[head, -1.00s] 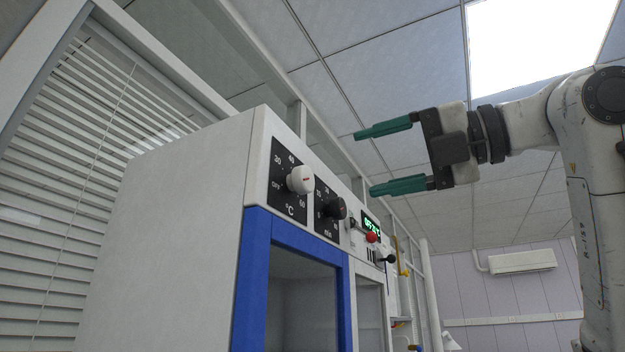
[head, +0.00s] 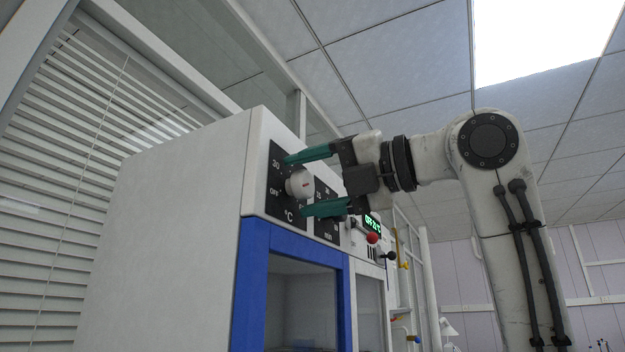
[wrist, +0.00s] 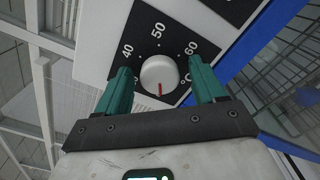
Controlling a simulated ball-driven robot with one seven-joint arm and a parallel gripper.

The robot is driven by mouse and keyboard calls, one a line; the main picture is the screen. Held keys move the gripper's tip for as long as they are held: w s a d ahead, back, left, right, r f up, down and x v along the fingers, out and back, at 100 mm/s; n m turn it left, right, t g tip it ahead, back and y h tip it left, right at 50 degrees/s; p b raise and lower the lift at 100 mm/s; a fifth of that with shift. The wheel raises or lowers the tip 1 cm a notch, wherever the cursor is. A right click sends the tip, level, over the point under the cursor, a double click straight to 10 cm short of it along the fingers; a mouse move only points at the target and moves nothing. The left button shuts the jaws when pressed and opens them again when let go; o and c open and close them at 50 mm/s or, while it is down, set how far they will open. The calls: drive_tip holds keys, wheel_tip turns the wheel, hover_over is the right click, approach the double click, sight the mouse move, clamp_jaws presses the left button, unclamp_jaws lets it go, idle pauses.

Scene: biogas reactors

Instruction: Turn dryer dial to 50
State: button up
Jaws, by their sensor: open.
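The dryer (head: 165,215) is a white cabinet with a blue-framed door. Its white temperature dial (head: 300,183) sits on a black °C plate at the upper front; it also shows in the wrist view (wrist: 158,73). There the plate reads 40, 50 and 60, and the dial's red mark points down toward my gripper, away from the 50. My gripper (head: 295,182) is open, with one green finger above the dial and one below it. In the wrist view the fingers (wrist: 160,85) stand on either side of the dial, with gaps that look clear.
A black timer dial is partly hidden behind my gripper. A second unit with a green display (head: 373,220) and a red knob (head: 372,238) stands just beyond. A blue door frame (head: 250,285) lies below the dial.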

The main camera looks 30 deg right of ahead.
drive_tip(key=shift+c, duration=0.3)
drive_tip(key=c, duration=1)
